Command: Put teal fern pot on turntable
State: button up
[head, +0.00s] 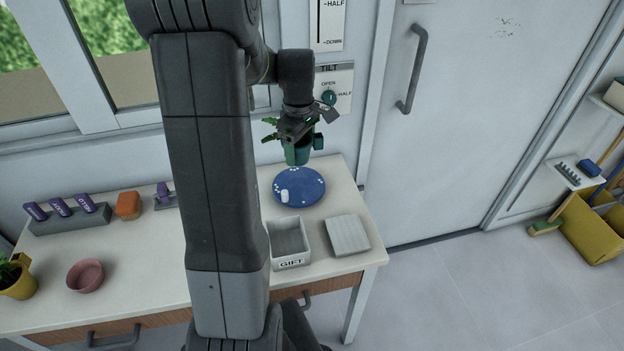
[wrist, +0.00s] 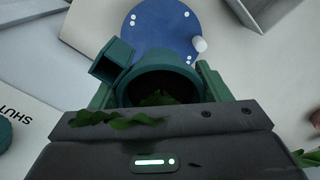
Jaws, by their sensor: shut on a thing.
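The teal fern pot (head: 299,152) is held by my gripper (head: 298,138) above the back of the blue turntable (head: 312,199) in the head view. Green leaves stick out beside the gripper. In the wrist view my gripper's fingers (wrist: 158,92) are on both sides of the pot (wrist: 158,60), with its square handle at the left. The blue turntable (wrist: 167,24) shows beyond the pot, partly hidden by it. The turntable has white dots and a white knob or peg (head: 285,197) near its edge. The pot appears apart from the turntable.
On the table (head: 150,255), a box marked GIFT (head: 291,259) and a grey ridged block (head: 347,235) stand in front of the turntable. A pink bowl (head: 86,275) and an orange object (head: 128,205) are at the left. A wall panel marked TILT (head: 343,88) is close behind my gripper.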

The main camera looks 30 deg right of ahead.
notch_tip(320, 180, down, 9)
jog(key=shift+f, duration=0.1)
dwell(0.3)
jog(key=shift+a, duration=0.1)
jog(key=shift+f, duration=0.15)
jog(key=o, duration=0.7)
jog(key=shift+o, duration=0.2)
notch_tip(320, 180, up, 12)
jog(key=shift+r, duration=0.2)
